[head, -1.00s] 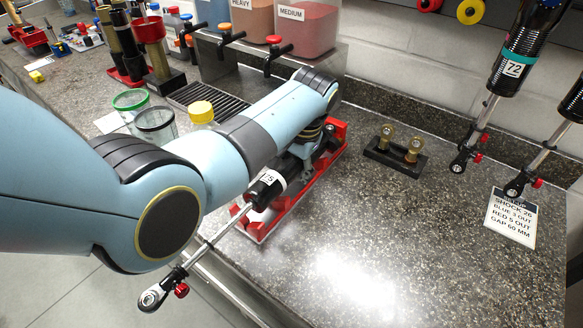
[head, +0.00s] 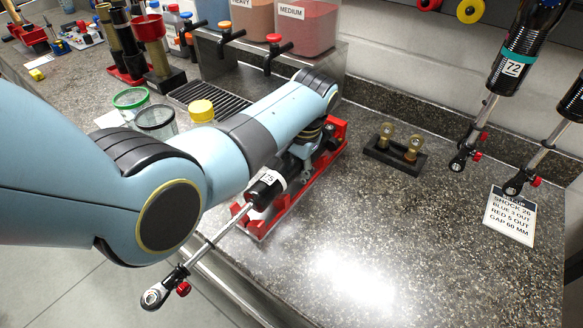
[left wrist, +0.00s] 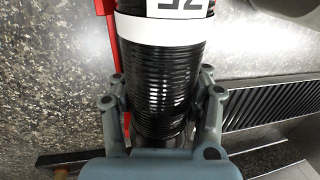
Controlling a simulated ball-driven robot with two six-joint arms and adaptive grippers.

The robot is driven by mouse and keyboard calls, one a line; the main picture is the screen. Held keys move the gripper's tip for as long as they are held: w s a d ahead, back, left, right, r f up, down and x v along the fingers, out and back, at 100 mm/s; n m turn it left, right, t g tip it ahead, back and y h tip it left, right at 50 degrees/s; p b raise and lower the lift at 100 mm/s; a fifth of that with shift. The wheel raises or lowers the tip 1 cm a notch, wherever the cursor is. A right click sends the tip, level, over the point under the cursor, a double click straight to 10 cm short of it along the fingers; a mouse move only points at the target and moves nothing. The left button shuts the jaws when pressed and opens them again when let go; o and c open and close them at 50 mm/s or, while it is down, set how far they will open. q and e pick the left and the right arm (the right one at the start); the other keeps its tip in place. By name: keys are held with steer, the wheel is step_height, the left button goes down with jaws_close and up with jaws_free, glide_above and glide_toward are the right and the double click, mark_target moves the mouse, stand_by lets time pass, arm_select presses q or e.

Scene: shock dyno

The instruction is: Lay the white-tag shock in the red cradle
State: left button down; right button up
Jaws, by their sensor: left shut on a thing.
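The white-tag shock (head: 268,187) has a black body, a white tag and a silver rod with an eye end at the lower left. In the left wrist view its ribbed black body (left wrist: 165,70) runs between the fingers of my left gripper (left wrist: 165,120), which is shut on it. In the head view my own arm hides most of that gripper (head: 312,150). The red cradle (head: 306,190) lies under and along the shock. I cannot tell whether the shock touches it. Its red edge also shows in the left wrist view (left wrist: 108,35). My right gripper is not in view.
A black stand with two brass posts (head: 396,150) is right of the cradle. Shocks with teal tags (head: 513,68) hang at the right above a note card (head: 510,216). The counter's front right is clear.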

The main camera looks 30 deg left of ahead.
arm_select(q)
steer(key=c, duration=0.5)
jaws_free()
steer(key=shift+c, duration=0.2)
steer(key=shift+s, duration=0.1)
steer(key=r, duration=0.4)
steer(key=d+r, duration=0.1)
steer(key=r, duration=0.3)
steer(key=d+r, duration=0.1)
steer(key=r, duration=0.2)
steer(key=shift+d+r, duration=0.15)
steer(key=shift+r, duration=0.25)
